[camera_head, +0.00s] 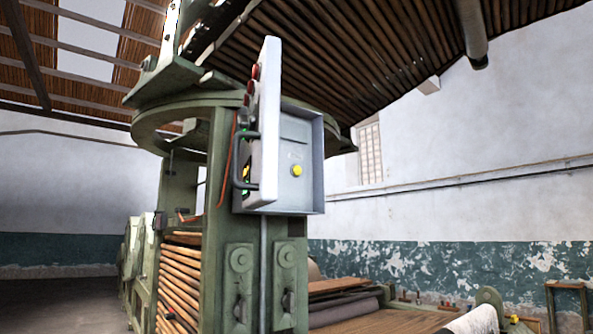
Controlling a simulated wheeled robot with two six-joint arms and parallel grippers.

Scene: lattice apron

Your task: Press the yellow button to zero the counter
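A yellow round button (297,170) sits on the grey inner face of a control box (296,135) mounted on a green machine post. A pale panel like an open door (268,125) stands out at the box's left side, seen nearly edge-on. Its far face carries a dark handle (237,162), red knobs (253,72) and a small patch of green and yellow lights (246,178). I cannot read any counter digits. Nothing covers the yellow button. Neither of my grippers is in view.
The green machine frame (218,200) with a round ring (190,112) rises around the box. Wooden rollers (180,280) lie at its lower left. A bed with dark cloth (342,308) extends right. The space right of the box is open up to the wall.

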